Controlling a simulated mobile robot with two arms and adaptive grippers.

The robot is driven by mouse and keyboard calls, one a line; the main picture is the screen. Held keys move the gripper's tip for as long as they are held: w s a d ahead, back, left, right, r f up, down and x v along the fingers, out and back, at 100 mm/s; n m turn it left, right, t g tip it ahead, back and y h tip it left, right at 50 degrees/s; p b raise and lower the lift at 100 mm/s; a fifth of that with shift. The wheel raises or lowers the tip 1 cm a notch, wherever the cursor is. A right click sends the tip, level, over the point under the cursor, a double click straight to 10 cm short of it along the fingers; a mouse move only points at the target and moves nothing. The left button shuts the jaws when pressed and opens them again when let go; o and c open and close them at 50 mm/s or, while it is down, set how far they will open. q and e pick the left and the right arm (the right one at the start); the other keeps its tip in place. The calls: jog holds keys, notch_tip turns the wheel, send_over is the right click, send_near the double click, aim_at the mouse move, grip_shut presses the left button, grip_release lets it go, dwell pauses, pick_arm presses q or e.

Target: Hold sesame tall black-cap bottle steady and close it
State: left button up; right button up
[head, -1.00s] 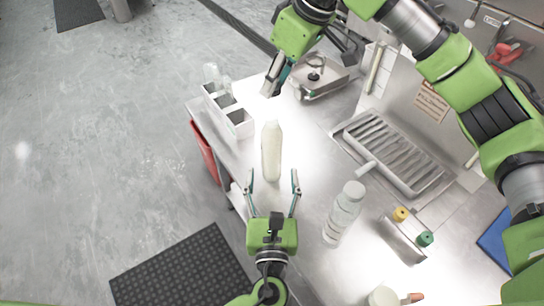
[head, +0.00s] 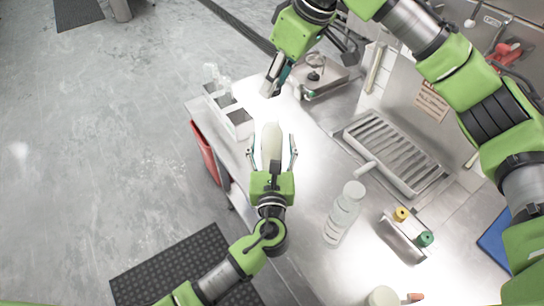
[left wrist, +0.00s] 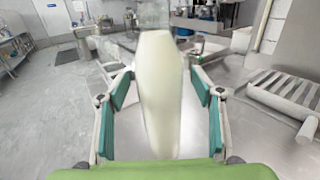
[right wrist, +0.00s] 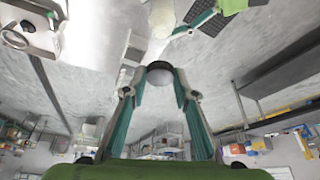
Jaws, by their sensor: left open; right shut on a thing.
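The tall sesame bottle (head: 271,139) is pale cream and stands uncapped, as far as I can see, on the steel table. My left gripper (head: 271,152) is open, its fingers one on each side of the bottle. The left wrist view shows the bottle (left wrist: 160,90) between the pads, with gaps on both sides. My right gripper (head: 271,84) is above and behind the bottle. The right wrist view shows it shut on the round black cap (right wrist: 160,67), held at the fingertips, apart from the bottle (right wrist: 163,15).
A white compartment holder (head: 238,122) stands at the left table edge. A white bottle (head: 343,212) stands right of my left gripper. A metal drip tray (head: 395,150), a small rack with yellow and green caps (head: 403,238) and a steel scale-like device (head: 322,80) are farther right and back.

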pick_arm(q)
jog(key=shift+w, duration=0.35)
jog(key=shift+c, duration=0.2)
grip_shut()
pick_arm(e)
send_over(272, 116)
jog(key=shift+s+d+f, duration=0.1)
jog(key=shift+d+f, duration=0.15)
jog(key=shift+f, duration=1)
jog(key=shift+s+d+f, duration=0.1)
jog(key=shift+d+f, duration=0.1)
jog(key=shift+f, duration=1)
jog(key=shift+f, duration=0.9)
jog(key=shift+f, duration=0.55)
